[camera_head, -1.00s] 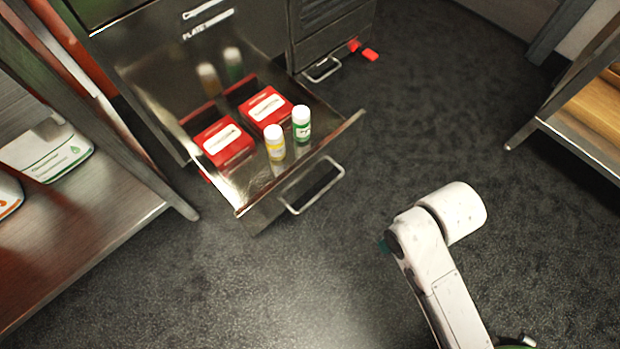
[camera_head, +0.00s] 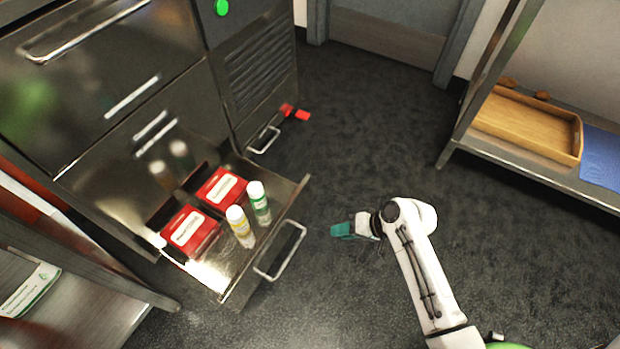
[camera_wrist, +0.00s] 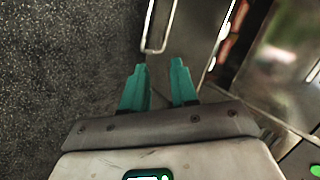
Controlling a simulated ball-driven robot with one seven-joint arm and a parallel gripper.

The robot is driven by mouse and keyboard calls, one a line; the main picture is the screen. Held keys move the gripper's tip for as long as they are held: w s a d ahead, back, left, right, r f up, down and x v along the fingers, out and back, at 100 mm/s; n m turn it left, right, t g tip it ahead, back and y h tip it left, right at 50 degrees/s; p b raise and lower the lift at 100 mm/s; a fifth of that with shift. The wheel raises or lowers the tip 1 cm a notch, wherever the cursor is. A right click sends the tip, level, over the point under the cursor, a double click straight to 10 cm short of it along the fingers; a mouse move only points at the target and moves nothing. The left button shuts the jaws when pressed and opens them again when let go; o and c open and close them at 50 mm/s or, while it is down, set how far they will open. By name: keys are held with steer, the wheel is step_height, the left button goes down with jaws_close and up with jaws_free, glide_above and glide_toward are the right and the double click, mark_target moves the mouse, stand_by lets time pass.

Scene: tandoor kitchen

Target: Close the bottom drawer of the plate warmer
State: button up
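The bottom drawer (camera_head: 213,277) of the plate warmer (camera_head: 120,90) is pulled out, low over the floor. Its bar handle (camera_head: 281,250) faces right, and it also shows in the wrist view (camera_wrist: 158,25). The drawer holds red boxes (camera_head: 190,232) and two white-capped bottles, one yellow (camera_head: 240,228) and one green (camera_head: 259,203). My gripper (camera_head: 336,230) is to the right of the handle, apart from it in the head view. In the wrist view its two teal fingers (camera_wrist: 158,78) are spread with a gap between them and nothing held, pointing toward the drawer front.
A unit with a second low handle (camera_head: 264,140) and red items (camera_head: 295,112) stands behind. A shelf with a wooden tray (camera_head: 540,125) is at the right. A metal shelf (camera_head: 80,320) stands close at the left. Dark floor (camera_head: 365,125) is free between.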

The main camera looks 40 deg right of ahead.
steer(key=w+d+r+m+t+p, duration=0.1)
steer(key=d, duration=0.1)
steer(key=w+d+r+m+t, duration=0.1)
steer(key=d+m, duration=0.1)
steer(key=w+d+r+m+t+h+p, duration=0.1)
steer(key=d+m+t, duration=0.1)
steer(key=shift+w+r+p, duration=0.15)
steer(key=shift+w+p, duration=0.05)
steer(key=shift+p, duration=0.1)
steer(key=c, duration=0.4)
steer(key=shift+w+d+m, duration=0.15)
steer(key=shift+d+m, duration=0.05)
steer(key=shift+m, duration=0.3)
jaws_close()
steer(key=b, duration=0.4)
glide_toward(302, 190)
step_height(302, 190, down, 3)
steer(key=w, duration=0.1)
steer(key=w+a, duration=0.1)
steer(key=w+b, duration=0.1)
steer(key=w, duration=0.1)
steer(key=shift+a+f, duration=0.25)
steer(key=shift+f, duration=0.05)
steer(key=shift+w+a+r, duration=0.1)
steer(key=shift+w+a, duration=0.05)
steer(key=shift+w, duration=0.4)
